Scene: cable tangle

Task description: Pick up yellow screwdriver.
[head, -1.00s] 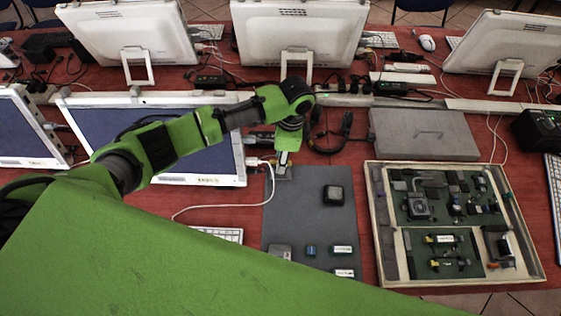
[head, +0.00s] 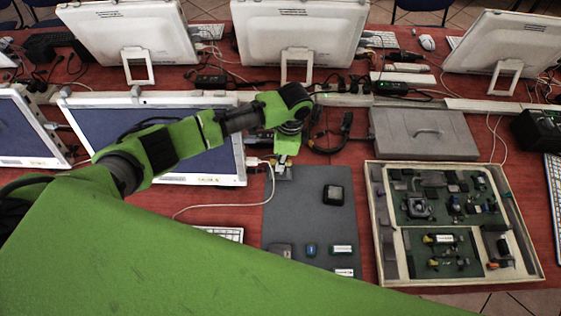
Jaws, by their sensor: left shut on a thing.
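My left gripper (head: 283,166) points down at the far edge of a dark grey mat (head: 300,220). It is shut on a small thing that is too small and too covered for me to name. A small grey piece shows right at the fingertips. I cannot make out a yellow screwdriver for certain in the head view. Small yellow bits show inside the open case at the right, but I cannot tell what they are. My right gripper is not in view.
A black block (head: 334,194) and several small parts lie on the mat. An open case (head: 379,225) of electronics stands at the right, with a closed grey case (head: 423,133) behind it. A monitor (head: 240,140) and a white cable (head: 215,206) are close to my left arm.

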